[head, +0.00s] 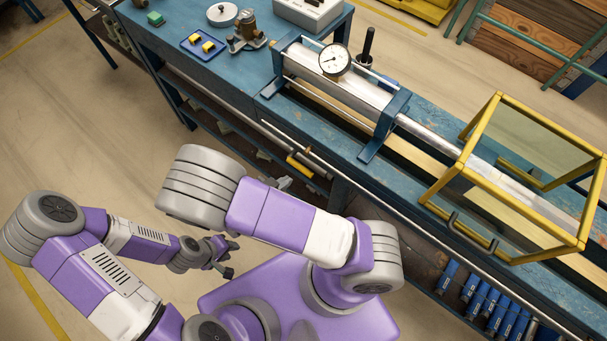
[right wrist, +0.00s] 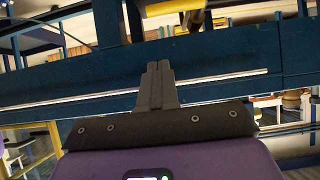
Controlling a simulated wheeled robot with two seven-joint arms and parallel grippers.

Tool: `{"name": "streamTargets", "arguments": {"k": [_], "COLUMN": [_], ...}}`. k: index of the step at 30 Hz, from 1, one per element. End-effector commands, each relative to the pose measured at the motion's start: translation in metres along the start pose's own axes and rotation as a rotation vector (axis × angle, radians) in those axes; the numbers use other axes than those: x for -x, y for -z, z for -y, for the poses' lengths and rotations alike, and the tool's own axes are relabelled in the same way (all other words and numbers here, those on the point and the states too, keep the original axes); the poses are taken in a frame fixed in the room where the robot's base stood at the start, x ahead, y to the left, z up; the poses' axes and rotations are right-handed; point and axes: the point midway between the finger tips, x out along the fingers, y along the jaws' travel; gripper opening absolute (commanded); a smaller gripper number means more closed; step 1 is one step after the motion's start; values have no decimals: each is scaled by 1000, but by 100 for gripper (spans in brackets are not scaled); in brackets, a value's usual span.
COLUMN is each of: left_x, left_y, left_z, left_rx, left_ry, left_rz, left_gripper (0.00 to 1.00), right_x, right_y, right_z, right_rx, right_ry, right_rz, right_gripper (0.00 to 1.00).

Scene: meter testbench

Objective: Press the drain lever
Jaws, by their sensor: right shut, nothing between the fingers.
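A yellow-gripped lever (head: 300,167), which looks like the drain lever, sits below the front edge of the blue bench. In the right wrist view, a yellow part (right wrist: 188,28) shows at the top, just beyond the fingertips; I cannot tell for sure that it is the same lever. My right gripper (head: 285,183) shows only partly past my arm, close to the lever. In the wrist view its fingers (right wrist: 154,66) are together and empty, with a gap to the yellow part. My left gripper (head: 232,258) is low at the left, fingers apart and empty, away from the bench.
The blue bench (head: 440,141) carries a metal cylinder with a dial gauge (head: 334,60), a black upright handle (head: 368,45) and a yellow-framed clear guard (head: 486,168). A rail runs along its front. Blue-handled items (head: 470,286) line the lower shelf. The floor at left is clear.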

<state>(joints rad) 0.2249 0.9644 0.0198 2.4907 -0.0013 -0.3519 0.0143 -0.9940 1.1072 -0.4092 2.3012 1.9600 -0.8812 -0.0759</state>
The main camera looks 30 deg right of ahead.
Motion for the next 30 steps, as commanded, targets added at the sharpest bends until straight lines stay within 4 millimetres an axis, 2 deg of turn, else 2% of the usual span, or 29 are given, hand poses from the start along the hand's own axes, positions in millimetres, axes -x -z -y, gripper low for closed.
{"name": "streamTargets", "arguments": {"k": [10, 14, 17, 29, 30], "left_x": [0, -3, -8, -37, -40], "left_y": [0, 0, 0, 2, 2], "left_z": [0, 1, 3, 14, 15], "left_rx": [0, 0, 0, 0, 0], "left_ry": [0, 0, 0, 0, 0], "left_rz": [0, 0, 0, 0, 0], "left_gripper": [34, 34, 34, 34, 34], "right_x": [0, -7, -21, -105, -109], "right_y": [0, 0, -1, -2, -9], "right_z": [-1, -1, -2, -2, -2], "right_rx": [-8, -8, -7, -5, -3], "right_ry": [-5, -6, -8, -8, -6], "right_rz": [-4, -5, -6, -6, -5], "right_gripper": [0, 0, 0, 0, 0]}}
